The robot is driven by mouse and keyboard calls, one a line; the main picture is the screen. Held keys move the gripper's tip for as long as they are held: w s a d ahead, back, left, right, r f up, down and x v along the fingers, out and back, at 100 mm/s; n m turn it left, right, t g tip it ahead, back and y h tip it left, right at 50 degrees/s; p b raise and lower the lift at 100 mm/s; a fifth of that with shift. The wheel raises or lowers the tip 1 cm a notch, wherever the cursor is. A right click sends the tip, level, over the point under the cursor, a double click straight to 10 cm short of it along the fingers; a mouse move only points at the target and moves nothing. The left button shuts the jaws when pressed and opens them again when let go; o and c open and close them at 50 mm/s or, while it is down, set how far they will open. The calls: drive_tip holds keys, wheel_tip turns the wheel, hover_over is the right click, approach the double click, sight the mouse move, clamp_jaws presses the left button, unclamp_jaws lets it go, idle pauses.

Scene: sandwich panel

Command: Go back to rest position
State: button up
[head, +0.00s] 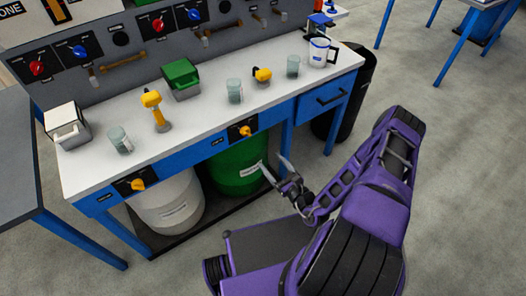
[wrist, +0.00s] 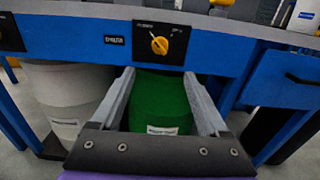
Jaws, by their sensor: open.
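My purple arm reaches forward from the lower right in the head view. My gripper (head: 277,169) is open and empty, in front of the blue bench front and near the green barrel (head: 240,167). In the wrist view my gripper (wrist: 165,100) shows its two grey fingers spread wide apart, with nothing between them. Behind them are the green barrel (wrist: 160,107) and, above it, a black switch plate with a yellow knob (wrist: 159,45). The same yellow knob (head: 245,131) shows in the head view. The fingers look apart from the knob.
The white bench top (head: 205,118) carries glass beakers, yellow items, a green box (head: 181,77), a white box (head: 67,124) and a mug (head: 319,51). A white barrel (head: 170,203) and a black bin (head: 350,95) stand below. Open floor (head: 465,150) lies to the right.

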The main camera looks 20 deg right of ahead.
drive_tip(key=shift+v, duration=1.05)
